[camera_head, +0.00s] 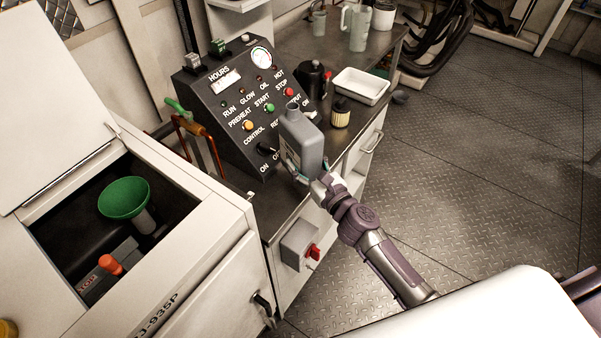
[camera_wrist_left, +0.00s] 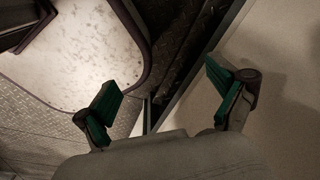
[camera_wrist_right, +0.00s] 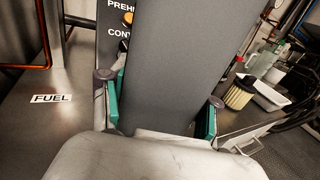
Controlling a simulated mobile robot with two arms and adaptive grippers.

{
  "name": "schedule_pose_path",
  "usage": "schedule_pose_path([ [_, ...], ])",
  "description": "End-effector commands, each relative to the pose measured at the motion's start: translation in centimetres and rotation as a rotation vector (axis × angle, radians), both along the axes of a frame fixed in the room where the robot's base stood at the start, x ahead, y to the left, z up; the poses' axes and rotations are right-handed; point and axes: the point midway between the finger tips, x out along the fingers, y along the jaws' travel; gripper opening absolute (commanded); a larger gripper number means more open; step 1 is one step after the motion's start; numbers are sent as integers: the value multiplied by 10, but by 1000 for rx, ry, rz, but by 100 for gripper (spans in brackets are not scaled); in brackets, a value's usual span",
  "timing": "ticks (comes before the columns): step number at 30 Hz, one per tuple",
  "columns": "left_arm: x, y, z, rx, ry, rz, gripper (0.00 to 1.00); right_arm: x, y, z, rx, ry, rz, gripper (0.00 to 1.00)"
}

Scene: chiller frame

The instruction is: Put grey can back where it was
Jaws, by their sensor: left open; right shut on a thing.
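The grey can (camera_head: 304,140) is upright, with its neck at the top, in front of the sloped control panel in the head view. My right gripper (camera_head: 302,172) is shut on the grey can near its lower part. In the right wrist view the can (camera_wrist_right: 175,60) stands between the two green finger pads. A white FUEL label (camera_wrist_right: 51,98) lies on the bench top to the left of the can. I cannot tell whether the can's base touches the bench. My left gripper (camera_wrist_left: 165,100) is open and empty in the left wrist view; it does not show in the head view.
The control panel (camera_head: 232,103) stands behind the can. A yellowish filter (camera_head: 341,111), a black pot (camera_head: 313,79) and a white tray (camera_head: 361,86) are on the bench to the right. A green funnel (camera_head: 125,198) sits in the open white cabinet (camera_head: 215,224) at left.

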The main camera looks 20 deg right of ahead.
Motion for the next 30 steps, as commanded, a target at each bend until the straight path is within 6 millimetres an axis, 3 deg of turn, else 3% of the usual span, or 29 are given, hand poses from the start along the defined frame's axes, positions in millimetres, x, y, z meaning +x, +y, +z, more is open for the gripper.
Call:
schedule_pose_path([
  [5,0,-11,-4,-14,0,3,95,9,7,-10,1,0,-1,0],
  [12,-1,-27,-13,-33,1,-1,95,9,8,-43,2,1,-1,0],
  [24,-1,-19,-16,-23,2,-3,95,9,7,-50,-1,0,1,0],
  [25,-1,-19,-14,-23,2,-3,95,9,7,-49,-1,1,1,66],
  [28,-1,-18,-14,-22,2,-2,95,9,7,-49,-1,1,1,83],
  [30,-1,-18,-14,-22,2,-1,95,9,7,-49,-1,1,1,86],
])
